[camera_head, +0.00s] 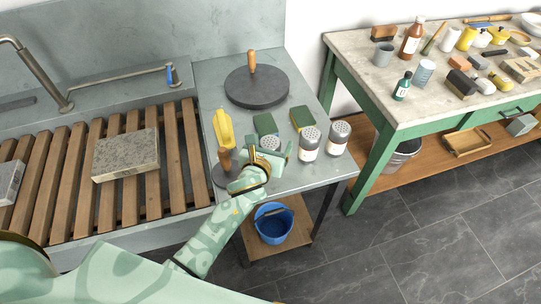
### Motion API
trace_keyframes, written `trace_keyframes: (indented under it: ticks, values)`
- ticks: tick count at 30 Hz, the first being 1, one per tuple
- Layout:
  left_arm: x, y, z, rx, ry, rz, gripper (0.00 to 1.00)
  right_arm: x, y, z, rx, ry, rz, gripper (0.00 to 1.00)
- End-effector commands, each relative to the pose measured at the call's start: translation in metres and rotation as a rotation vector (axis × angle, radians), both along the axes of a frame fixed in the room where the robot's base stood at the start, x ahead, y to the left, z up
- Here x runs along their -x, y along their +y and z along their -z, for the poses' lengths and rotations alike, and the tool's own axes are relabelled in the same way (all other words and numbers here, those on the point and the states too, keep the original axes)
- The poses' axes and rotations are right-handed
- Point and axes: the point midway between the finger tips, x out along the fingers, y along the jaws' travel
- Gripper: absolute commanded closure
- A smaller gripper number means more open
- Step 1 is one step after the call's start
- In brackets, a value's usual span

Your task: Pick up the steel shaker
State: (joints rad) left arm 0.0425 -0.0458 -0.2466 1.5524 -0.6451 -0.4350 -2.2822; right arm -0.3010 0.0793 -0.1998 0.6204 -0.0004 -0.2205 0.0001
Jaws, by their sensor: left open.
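Three shakers with perforated grey tops stand on the grey side table. One steel shaker (269,142) is at my left gripper (270,152), its lower part hidden by the gripper. Two more shakers with white bodies and dark labels stand just to the right, the middle one (309,145) and the right one (339,139). My left gripper is open, with its fingers on either side of the first shaker as seen from here; whether they touch it I cannot tell. My right gripper is out of view.
Green sponges (302,118), a yellow object (223,128) and a dark disc with a wooden knob (225,172) crowd the gripper. A large round dark plate (257,90) lies behind. A slatted sink (120,195) is left; a cluttered bench (385,88) is right.

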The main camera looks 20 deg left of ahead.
Motion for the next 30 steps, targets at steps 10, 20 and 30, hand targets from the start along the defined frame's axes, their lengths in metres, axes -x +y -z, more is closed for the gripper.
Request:
trace_keyframes:
  ticks: [10, 20, 30]
  values:
    - [-0.011, 0.0, 0.003, -0.001, -0.001, 0.001, 0.22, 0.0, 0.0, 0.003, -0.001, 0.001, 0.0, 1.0]
    - [-0.011, 0.0, 0.002, -0.001, -0.002, 0.001, 0.73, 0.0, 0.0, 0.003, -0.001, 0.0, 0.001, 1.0]
    - [-0.012, 0.001, -0.018, -0.001, -0.006, 0.0, 0.73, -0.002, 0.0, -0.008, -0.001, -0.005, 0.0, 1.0]
